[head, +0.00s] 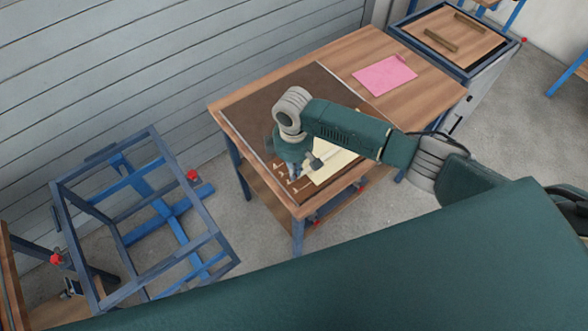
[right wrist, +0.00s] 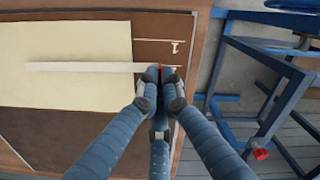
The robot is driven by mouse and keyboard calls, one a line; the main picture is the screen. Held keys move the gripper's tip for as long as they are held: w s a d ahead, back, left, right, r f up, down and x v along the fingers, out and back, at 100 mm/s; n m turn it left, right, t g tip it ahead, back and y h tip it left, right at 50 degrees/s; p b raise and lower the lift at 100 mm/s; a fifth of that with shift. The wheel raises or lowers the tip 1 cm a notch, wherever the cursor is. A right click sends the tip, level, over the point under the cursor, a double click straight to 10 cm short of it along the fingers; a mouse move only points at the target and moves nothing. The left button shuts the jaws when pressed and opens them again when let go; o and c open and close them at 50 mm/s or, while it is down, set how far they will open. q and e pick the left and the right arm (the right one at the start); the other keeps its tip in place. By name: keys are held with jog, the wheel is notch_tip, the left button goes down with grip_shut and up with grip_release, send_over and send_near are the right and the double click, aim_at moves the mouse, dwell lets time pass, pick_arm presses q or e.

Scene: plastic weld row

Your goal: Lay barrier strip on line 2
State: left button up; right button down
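A thin white barrier strip (right wrist: 80,67) runs leftward from my right gripper (right wrist: 160,78) across a cream sheet (right wrist: 60,40) in the right wrist view. The gripper's fingers are together at the strip's right end and appear shut on it. Whether the strip touches the sheet is unclear. A white line marked 1 (right wrist: 174,46) shows on the brown board beside the sheet; another mark at the fingertips is mostly hidden. In the head view my right gripper (head: 294,172) is low over the front of the table, beside the cream sheet (head: 337,165). My left gripper is out of view.
The wooden table (head: 425,92) holds a brown board (head: 270,100) and a pink sheet (head: 384,75). An empty blue frame stand (head: 165,215) is at left. A framed tray (head: 450,40) with wooden bars is at back right.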

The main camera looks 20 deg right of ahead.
jog(key=shift+f, duration=0.45)
dwell(0.4)
jog(key=c, duration=1.9)
grip_release()
jog(key=shift+o, duration=0.7)
jog(key=o, duration=0.3)
jog(key=shift+r, duration=0.1)
